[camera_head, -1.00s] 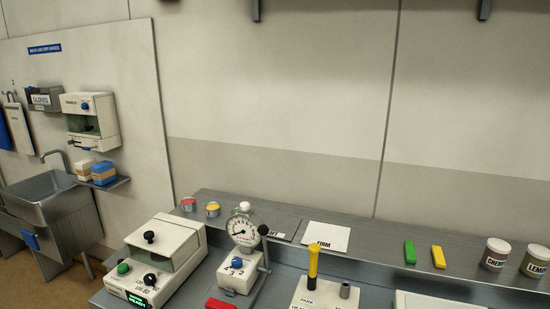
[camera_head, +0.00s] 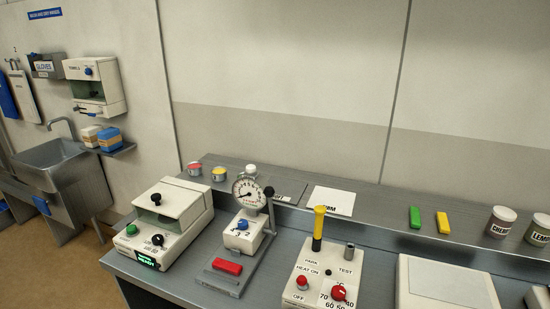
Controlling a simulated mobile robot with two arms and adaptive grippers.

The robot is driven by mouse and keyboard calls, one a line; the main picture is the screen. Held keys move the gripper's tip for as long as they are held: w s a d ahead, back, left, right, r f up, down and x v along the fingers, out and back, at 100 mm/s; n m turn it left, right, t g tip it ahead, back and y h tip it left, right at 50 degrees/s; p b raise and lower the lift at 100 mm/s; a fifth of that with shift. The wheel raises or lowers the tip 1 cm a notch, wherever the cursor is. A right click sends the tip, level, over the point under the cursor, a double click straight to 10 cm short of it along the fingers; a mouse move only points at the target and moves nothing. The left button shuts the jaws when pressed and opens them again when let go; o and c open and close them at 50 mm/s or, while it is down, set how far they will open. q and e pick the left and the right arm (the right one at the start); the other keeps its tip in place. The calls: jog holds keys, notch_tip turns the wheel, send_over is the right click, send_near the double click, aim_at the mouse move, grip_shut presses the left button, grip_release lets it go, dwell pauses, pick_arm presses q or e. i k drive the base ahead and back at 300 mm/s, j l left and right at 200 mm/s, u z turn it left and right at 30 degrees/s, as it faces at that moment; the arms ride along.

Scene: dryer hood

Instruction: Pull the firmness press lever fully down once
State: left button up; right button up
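The firmness press (camera_head: 243,236) stands on the steel bench in the head view. It has a round white dial gauge (camera_head: 249,194) on top and a blue knob on its front. Its lever (camera_head: 270,207) is on the right side, pointing up, with a black ball (camera_head: 269,191) at its top end. A red block (camera_head: 227,266) lies on the press's base plate in front of it. Neither of my grippers shows in this view.
A white box device with a lit green display (camera_head: 146,259) stands left of the press. A heater box with a yellow-handled tool (camera_head: 318,228) and red knobs stands to its right. Green (camera_head: 415,217) and yellow (camera_head: 442,223) bars and two labelled jars lie on the back shelf.

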aim_at(269, 191)
jog(key=j+z, duration=0.25)
jog(key=z, duration=0.15)
jog(key=i+j+z, duration=0.1)
jog(key=j+z, duration=0.2)
jog(key=z, duration=0.15)
jog(key=j+z, duration=0.1)
jog(key=j, duration=0.55)
jog(key=j+z, duration=0.1)
jog(key=j, duration=0.5)
jog(key=k+j+z, duration=0.1)
jog(key=j, duration=0.5)
jog(key=k+j+z, duration=0.1)
jog(key=j, duration=0.55)
